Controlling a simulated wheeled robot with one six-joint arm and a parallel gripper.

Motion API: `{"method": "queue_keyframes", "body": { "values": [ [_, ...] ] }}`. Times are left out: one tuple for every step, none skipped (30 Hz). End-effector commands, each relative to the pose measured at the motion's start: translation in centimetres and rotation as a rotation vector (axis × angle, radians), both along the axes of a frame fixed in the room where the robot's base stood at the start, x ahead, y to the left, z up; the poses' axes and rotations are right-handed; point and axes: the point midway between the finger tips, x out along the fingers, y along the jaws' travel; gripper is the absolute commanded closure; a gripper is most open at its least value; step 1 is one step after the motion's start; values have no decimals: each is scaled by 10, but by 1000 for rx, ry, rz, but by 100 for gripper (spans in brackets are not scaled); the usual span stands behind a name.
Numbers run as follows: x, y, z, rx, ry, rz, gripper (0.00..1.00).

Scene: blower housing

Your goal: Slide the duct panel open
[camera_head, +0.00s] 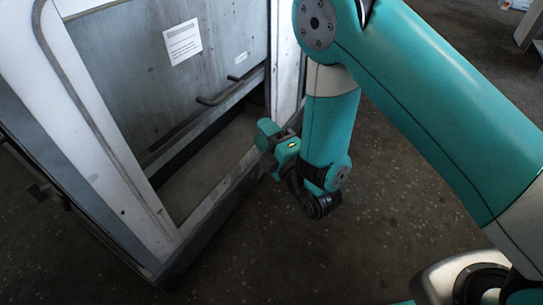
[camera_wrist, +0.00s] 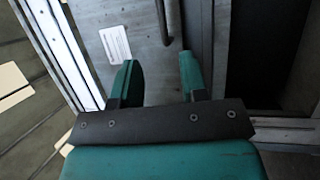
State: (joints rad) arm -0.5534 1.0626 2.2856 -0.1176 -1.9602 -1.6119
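The duct panel (camera_head: 130,65) is a grey sheet in a white-framed housing, with a white label on it. A dark bar handle (camera_head: 216,98) runs near its lower edge, and an open gap shows below that edge. My gripper (camera_head: 272,138) is in front of the housing's right frame post, apart from the handle. In the wrist view my gripper (camera_wrist: 160,76) has its two teal fingers spread with nothing between them. The handle (camera_wrist: 163,22) shows beyond the fingertips, and the panel (camera_wrist: 145,55) with its label lies behind them.
The housing's white frame (camera_head: 95,130) surrounds the panel and has a low sill along the opening. In the wrist view the dark opening (camera_wrist: 275,50) lies right of the panel.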

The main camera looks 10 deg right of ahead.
Motion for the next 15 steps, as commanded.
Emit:
{"method": "queue_keyframes", "body": {
  "values": [
    [-2,-1,-9,1,-3,0,60],
    [-3,-2,-9,1,-3,0,60],
    [-5,-3,-9,2,-2,0,60],
    [-6,-3,-9,2,-1,0,60],
    [-7,-4,-9,2,-1,0,60],
    [-9,-5,-9,2,-1,0,60],
    [-10,-6,-9,1,0,0,60],
    [-11,-6,-9,1,0,0,60],
    [-12,-7,-9,2,-1,0,60],
    [-14,-8,-9,1,0,0,60],
    [-14,-8,-8,1,0,0,60],
    [-15,-9,-7,1,0,0,60],
    [-16,-9,-7,1,0,0,60],
    [-16,-9,-7,1,0,0,60],
    [-17,-10,-7,1,0,0,60]
  ]
}}
